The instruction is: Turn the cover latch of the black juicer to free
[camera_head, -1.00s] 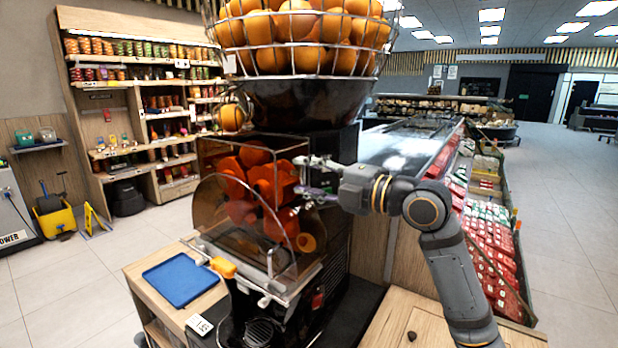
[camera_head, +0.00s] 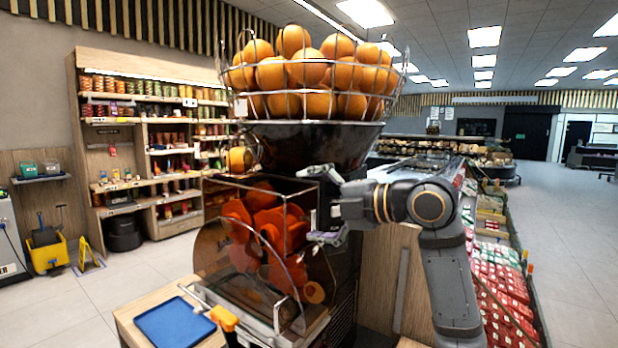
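The black juicer (camera_head: 350,255) stands in the middle, with a wire basket of oranges (camera_head: 310,75) above its black bowl (camera_head: 310,143). Its clear brown-tinted cover (camera_head: 215,265) sits over the orange-red squeezing parts (camera_head: 262,225). My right gripper (camera_head: 324,205) reaches in from the right to the cover's upper right edge. Its two fingers are spread wide apart, one above the other, with nothing seen held between them. I cannot make out the cover latch; it may be hidden by the gripper. Whether the fingers touch the cover is unclear. My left gripper is not in view.
A produce display (camera_head: 500,290) runs along the right. Shelves (camera_head: 150,150) stand at the back left. Open floor lies left and far right.

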